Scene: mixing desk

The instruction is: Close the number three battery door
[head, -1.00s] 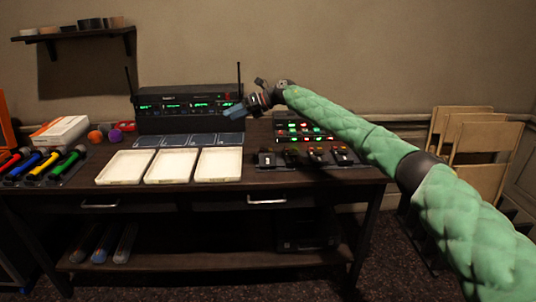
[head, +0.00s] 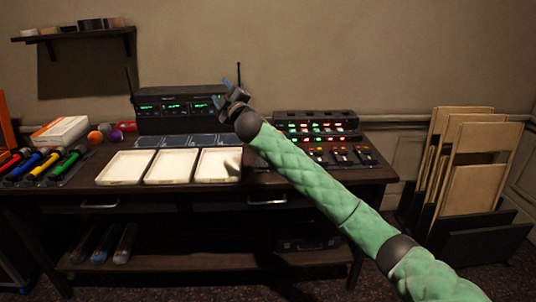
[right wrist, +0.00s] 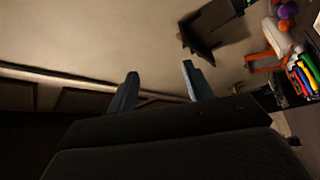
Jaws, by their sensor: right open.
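A black receiver unit (head: 165,124) with green displays stands at the back of the desk. Several flat blue-grey panels (head: 173,141) lie in a row along its front, and look like the battery doors folded down. I cannot read any numbers on them. My right gripper (head: 222,93) is open and empty, in front of the unit's right end and above the panels, its fingers pointing up. My right arm hides part of the desk beside the unit. The right wrist view shows its two blue fingers (right wrist: 160,84) apart with only wall between them. My left gripper is not in view.
Three white trays (head: 124,179) lie in front of the panels. Coloured-band microphones (head: 47,164) and a white box (head: 61,131) are at the left. A rack with lit buttons (head: 318,128) stands right of my arm. Two thin antennas (head: 239,76) rise beside the unit.

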